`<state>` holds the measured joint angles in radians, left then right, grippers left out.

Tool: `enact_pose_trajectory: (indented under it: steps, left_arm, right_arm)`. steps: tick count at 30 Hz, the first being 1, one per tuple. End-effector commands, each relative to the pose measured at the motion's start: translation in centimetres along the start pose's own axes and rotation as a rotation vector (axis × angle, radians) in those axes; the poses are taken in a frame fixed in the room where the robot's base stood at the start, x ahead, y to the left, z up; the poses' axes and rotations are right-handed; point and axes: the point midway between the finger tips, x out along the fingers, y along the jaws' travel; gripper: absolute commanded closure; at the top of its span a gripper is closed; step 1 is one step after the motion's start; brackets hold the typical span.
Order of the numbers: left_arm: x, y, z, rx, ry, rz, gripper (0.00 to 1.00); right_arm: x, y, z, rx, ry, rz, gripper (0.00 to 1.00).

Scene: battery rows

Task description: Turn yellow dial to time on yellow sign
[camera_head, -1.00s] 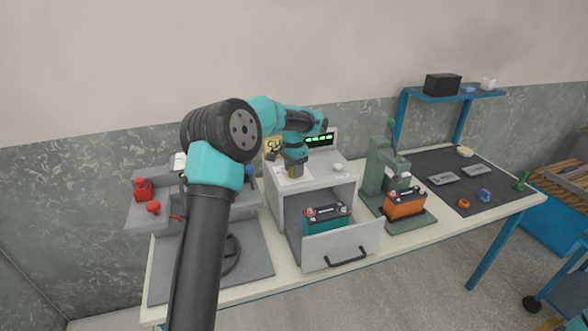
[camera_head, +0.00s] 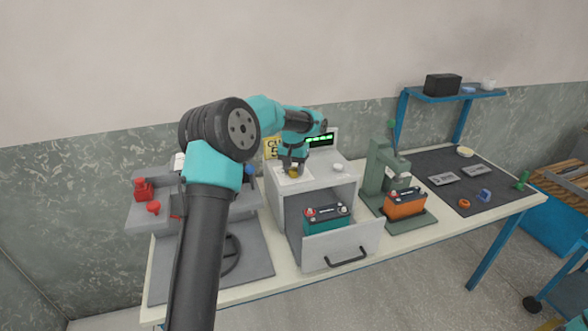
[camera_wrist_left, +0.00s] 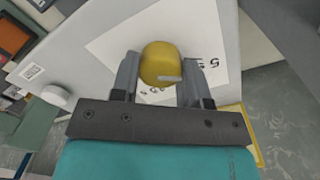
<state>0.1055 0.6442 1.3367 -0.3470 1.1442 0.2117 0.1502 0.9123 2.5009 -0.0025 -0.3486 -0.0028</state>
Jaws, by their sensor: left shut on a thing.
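The yellow dial (camera_wrist_left: 160,64) sits on a white printed card (camera_wrist_left: 208,45) on top of the grey box-shaped machine (camera_head: 330,163). My left gripper (camera_head: 294,172) points down at the dial from above. In the left wrist view its two fingers (camera_wrist_left: 158,75) stand on either side of the dial, shut on it. Some printed numbers show on the card, partly hidden by the gripper. The yellow sign (camera_head: 271,149) stands behind the machine, partly hidden by my left arm; its text cannot be read in full. My right gripper is not in view.
A white knob (camera_head: 338,168) sits on the machine top, right of the dial. A green press (camera_head: 383,165) with an orange battery (camera_head: 405,202) stands at the right. A red-knobbed fixture (camera_head: 143,190) is at the left.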

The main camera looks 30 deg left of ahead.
Motion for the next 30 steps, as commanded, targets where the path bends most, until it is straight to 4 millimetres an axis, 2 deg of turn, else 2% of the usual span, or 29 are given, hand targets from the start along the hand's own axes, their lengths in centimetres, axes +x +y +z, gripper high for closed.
enact_pose_trajectory:
  steps: [10, 11, 18, 30]
  left_arm:
    - [-0.07, 0.00, -0.03, -0.005, 0.002, 0.000, 0.82]
    - [-0.07, 0.00, -0.03, -0.005, 0.002, 0.000, 0.57]
    - [-0.04, 0.00, -0.02, -0.004, 0.001, 0.000, 0.34]
    - [-0.67, 0.00, -0.06, -0.004, 0.003, 0.000, 0.33]
  right_arm:
    - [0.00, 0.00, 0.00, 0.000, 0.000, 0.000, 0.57]
    - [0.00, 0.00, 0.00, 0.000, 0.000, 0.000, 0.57]
    - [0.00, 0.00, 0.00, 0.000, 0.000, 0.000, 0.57]
    - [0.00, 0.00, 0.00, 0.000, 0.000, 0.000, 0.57]
